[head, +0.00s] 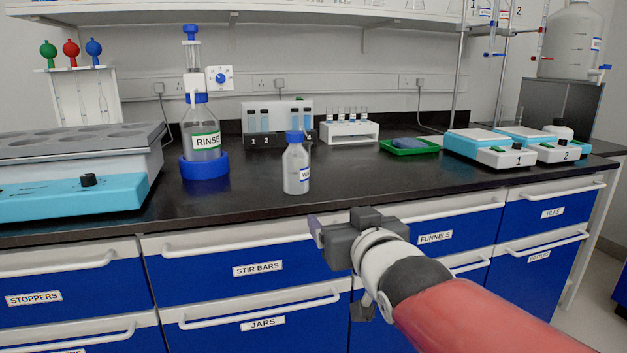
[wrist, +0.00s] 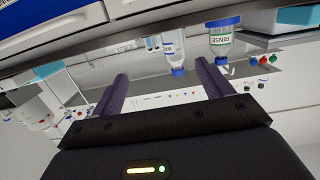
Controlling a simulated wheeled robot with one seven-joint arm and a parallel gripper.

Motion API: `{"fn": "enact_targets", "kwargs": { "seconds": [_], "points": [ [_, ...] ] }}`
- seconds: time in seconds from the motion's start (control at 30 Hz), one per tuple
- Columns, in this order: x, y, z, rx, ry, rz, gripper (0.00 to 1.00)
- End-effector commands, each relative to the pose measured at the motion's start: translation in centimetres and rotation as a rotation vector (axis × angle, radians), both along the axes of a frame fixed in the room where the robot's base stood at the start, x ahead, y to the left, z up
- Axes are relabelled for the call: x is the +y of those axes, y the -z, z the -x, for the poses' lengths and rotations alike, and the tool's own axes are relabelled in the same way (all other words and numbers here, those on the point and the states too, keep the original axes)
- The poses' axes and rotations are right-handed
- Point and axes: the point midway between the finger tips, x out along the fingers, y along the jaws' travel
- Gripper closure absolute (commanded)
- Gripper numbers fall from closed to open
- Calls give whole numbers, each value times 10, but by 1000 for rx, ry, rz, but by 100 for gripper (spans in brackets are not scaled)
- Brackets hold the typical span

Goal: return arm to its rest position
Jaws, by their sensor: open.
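My gripper (head: 314,229) is in front of the bench's front edge in the head view, below and right of the small bottle. In the wrist view my gripper (wrist: 160,90) shows two dark fingers set wide apart with nothing between them. My red and white arm reaches in from the lower right. One finger is partly hidden behind the gripper body in the head view.
The black bench top (head: 370,178) is clear around a blue-capped bottle (head: 296,170). The RINSE bottle (head: 205,140) stands left, in a blue ring. Stirrer plates (head: 490,148) stand right. White handles on blue drawers (head: 258,253) stick out near my gripper.

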Motion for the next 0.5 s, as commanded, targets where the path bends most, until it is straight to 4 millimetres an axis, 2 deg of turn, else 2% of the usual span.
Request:
{"fn": "enact_targets", "kwargs": {
  "seconds": [0.27, 0.37, 0.5],
  "points": [
    [-37, 47, 27, 208, 92, 52, 21],
    [-53, 70, 46, 317, 131, 74, 21],
    [-78, 111, 85, 515, 190, 102, 21]
  ]
}}
